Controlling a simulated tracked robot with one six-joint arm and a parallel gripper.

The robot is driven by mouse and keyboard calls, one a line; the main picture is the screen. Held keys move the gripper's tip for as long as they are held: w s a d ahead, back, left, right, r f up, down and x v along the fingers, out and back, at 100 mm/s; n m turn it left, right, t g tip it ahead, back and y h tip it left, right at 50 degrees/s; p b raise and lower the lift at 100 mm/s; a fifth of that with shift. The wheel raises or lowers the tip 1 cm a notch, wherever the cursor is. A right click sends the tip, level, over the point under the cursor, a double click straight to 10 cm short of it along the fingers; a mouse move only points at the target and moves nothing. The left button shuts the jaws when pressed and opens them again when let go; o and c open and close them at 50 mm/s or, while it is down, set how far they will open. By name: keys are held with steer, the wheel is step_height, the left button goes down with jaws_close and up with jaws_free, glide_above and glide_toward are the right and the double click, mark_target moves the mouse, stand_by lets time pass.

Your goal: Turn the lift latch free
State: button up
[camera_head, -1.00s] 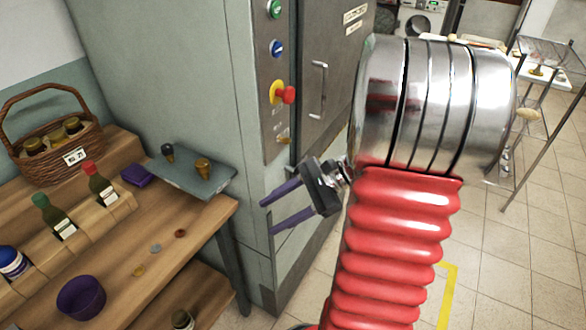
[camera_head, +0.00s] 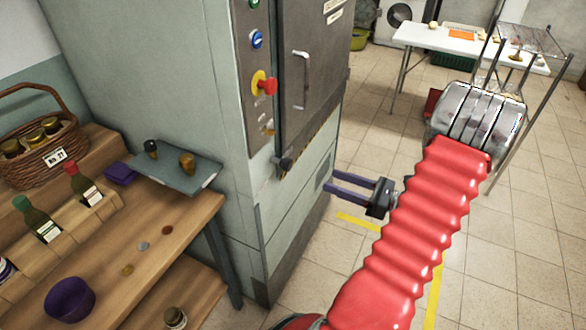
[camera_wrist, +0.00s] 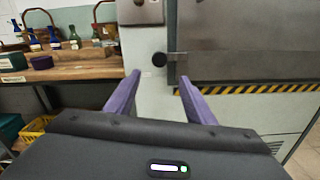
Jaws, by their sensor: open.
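The lift (camera_head: 300,70) is a tall grey cabinet with a dark metal door and a bar handle (camera_head: 302,80). A dark round latch knob (camera_head: 286,164) sits at the door's lower left edge. In the wrist view the knob (camera_wrist: 160,59) has a short bar reaching right onto the door. My gripper (camera_head: 335,181), with purple fingers, is open and empty, right of and slightly below the knob in the head view. In the wrist view the knob shows between and just beyond my fingertips (camera_wrist: 159,76), apart from them.
A red button on yellow (camera_head: 265,86) and a blue button (camera_head: 257,40) are on the panel above. A wooden shelf (camera_head: 160,235) with bottles, a basket and a purple bowl stands left. A wire rack (camera_head: 535,50) and white table (camera_head: 415,37) stand right. Tiled floor lies open between.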

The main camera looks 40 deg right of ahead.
mark_target(291, 166)
steer(key=shift+w, duration=0.1)
steer(key=x, duration=1.3)
steer(key=shift+w+a, duration=0.3)
steer(key=shift+c, duration=0.4)
